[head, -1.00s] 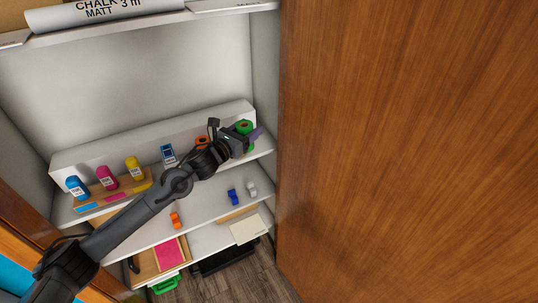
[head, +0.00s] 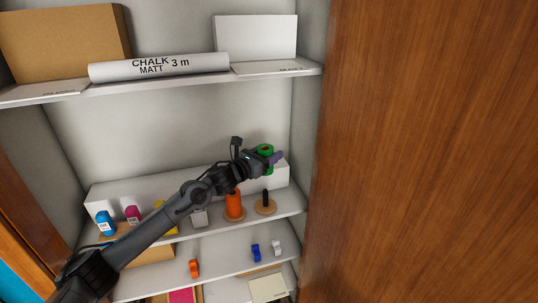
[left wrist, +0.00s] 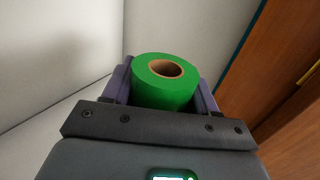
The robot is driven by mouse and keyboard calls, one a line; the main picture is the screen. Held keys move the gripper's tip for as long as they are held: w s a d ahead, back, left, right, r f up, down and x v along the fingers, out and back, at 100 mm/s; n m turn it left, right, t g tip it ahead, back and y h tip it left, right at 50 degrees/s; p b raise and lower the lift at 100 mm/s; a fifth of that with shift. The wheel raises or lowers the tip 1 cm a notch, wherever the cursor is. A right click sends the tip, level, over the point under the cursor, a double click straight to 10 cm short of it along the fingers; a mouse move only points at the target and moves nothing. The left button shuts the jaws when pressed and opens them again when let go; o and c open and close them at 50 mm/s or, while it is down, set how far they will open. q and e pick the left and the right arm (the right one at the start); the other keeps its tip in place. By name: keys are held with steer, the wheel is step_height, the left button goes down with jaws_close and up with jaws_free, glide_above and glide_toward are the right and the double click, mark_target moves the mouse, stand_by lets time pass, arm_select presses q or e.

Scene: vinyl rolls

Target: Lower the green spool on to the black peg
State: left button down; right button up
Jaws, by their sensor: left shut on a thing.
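The green spool (head: 265,149) is held upright in my left gripper (head: 270,159), above the shelf. In the left wrist view the green spool (left wrist: 165,82) sits between the two purple fingers, its brown core hole facing up. The black peg (head: 266,196) stands on a round wooden base (head: 265,207) at the right end of the middle shelf. The spool is above the peg and apart from it, with a clear gap. My right gripper does not show.
An orange spool (head: 233,203) stands on a wooden base left of the peg. Yellow, pink (head: 131,211) and blue (head: 104,222) items stand further left. A white ledge (head: 150,186) runs behind, and a wooden panel (head: 430,150) is on the right.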

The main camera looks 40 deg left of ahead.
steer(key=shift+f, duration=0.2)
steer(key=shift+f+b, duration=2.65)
steer(key=shift+b, duration=0.15)
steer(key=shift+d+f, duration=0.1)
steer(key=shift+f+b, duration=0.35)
steer(key=shift+b, duration=0.15)
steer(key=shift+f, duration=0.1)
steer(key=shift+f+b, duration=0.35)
steer(key=shift+b, duration=0.1)
